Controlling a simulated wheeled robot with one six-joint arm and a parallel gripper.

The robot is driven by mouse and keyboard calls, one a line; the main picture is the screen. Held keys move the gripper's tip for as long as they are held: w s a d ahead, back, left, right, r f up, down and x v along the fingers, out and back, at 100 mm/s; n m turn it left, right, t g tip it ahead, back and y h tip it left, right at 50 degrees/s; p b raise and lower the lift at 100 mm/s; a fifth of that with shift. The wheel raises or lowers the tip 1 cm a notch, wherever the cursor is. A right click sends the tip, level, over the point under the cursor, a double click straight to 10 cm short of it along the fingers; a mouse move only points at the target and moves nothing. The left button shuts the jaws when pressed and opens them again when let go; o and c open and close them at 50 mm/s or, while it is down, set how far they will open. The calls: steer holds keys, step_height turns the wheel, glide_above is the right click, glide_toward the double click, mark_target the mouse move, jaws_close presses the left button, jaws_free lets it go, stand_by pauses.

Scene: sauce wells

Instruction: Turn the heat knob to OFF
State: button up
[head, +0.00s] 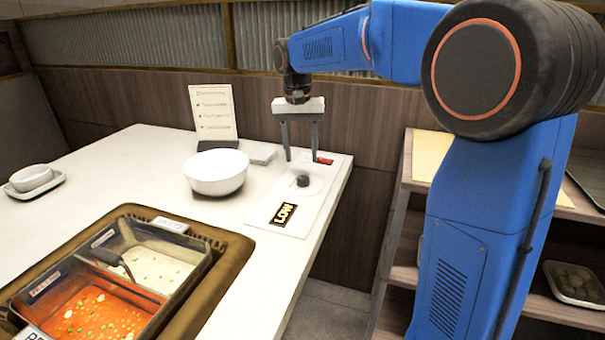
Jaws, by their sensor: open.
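The heat knob (303,181) is a small dark knob on a pale round dial, set in a white panel (272,214) near the table's right edge. A black label with yellow letters reading LOW (284,215) lies on the panel in front of the knob. A small red mark (323,160) is at the panel's back. Which way the knob points is too small to tell. My gripper (302,158) is open and empty, pointing down. Its two grey fingers appear above and behind the knob, apart from it.
A white bowl (216,187) stands left of the panel. A menu card (213,110) stands behind it. Sauce wells (208,262) with orange and pale sauces sit at the front left, a ladle among them. A shelf (395,209) is on the right, beyond a gap.

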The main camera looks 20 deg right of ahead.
mark_target(303, 178)
steer(key=f, duration=0.7)
steer(key=shift+d, duration=0.2)
steer(key=shift+s, duration=0.1)
steer(key=c, duration=1.1)
